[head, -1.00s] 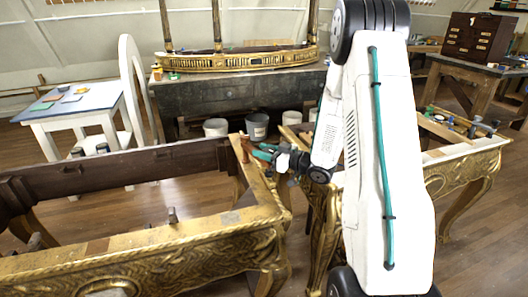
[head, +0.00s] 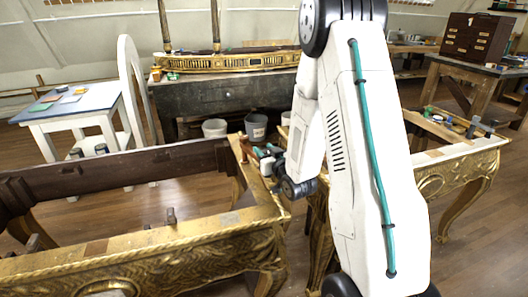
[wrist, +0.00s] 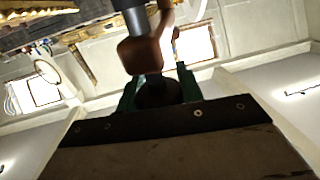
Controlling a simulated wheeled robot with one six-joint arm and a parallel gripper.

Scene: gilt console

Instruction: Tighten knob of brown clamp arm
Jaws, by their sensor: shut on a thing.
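The brown clamp arm (wrist: 142,55) shows in the wrist view, on a grey bar (wrist: 132,14). Its dark round knob (wrist: 157,92) sits just below it, between my green fingertips. My gripper (wrist: 158,90) is shut on the knob, with one finger on each side. In the head view my gripper (head: 263,153) is at the back right corner of the near gilt frame. The clamp (head: 243,147) shows there only as a small reddish-brown piece beside my fingers. The knob is too small and hidden to make out in the head view.
The gilt console frame (head: 180,240) fills the lower left. A second gilt table (head: 460,165) with tools stands at right. A white table (head: 55,112) stands at far left.

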